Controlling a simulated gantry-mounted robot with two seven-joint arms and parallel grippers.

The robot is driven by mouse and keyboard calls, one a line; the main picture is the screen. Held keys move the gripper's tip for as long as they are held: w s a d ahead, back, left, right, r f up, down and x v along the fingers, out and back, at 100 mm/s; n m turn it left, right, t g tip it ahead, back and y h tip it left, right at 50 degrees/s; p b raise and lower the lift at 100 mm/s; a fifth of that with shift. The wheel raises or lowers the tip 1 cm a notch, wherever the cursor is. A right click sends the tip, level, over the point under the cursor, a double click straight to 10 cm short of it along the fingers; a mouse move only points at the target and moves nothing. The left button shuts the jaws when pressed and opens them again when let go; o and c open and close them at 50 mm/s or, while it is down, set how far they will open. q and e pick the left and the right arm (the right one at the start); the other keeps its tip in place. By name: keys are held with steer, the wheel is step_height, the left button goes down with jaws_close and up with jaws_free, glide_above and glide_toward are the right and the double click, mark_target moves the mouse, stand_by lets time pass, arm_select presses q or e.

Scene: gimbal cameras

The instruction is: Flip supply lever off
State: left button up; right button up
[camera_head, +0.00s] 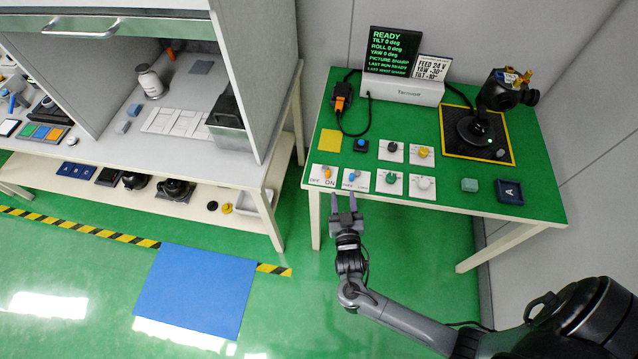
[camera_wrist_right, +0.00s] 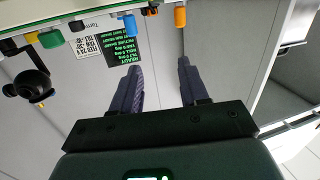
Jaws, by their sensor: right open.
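The supply lever (camera_head: 327,172) is a small orange lever on a white plate marked OFF and ON, at the front left of the green table. I cannot tell surely which way it leans. It also shows in the right wrist view as an orange lever (camera_wrist_right: 180,17) at the top. My right gripper (camera_head: 344,198) is open and empty just off the table's front edge, a little right of and in front of the lever, apart from it. In the right wrist view its fingers (camera_wrist_right: 158,68) are spread with nothing between them. My left gripper is not in view.
A blue lever (camera_head: 351,178) stands on the plate just right. Green (camera_head: 390,180), yellow (camera_head: 424,152) and white (camera_head: 424,183) knobs lie beyond it. A black camera on a gimbal (camera_head: 480,125) stands at the back right. A screen (camera_head: 391,50) reads READY.

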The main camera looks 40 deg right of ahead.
mark_target(328, 175)
steer(key=shift+t, duration=0.3)
steer(key=w+d+f+b, duration=0.1)
steer(key=w+b, duration=0.1)
steer(key=w, duration=0.2)
steer(key=w+d+f+b, duration=0.1)
steer(key=w+b, duration=0.1)
steer(key=w, duration=0.2)
steer(key=w+d+f+b, duration=0.1)
steer(key=w+b, duration=0.1)
steer(key=w, duration=0.2)
steer(key=shift+d+f, duration=0.2)
steer(key=shift+d, duration=0.15)
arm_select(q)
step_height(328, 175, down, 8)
arm_select(e)
steer(key=shift+x, duration=0.8)
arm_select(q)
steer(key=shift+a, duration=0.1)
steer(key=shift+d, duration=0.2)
arm_select(e)
jaws_close()
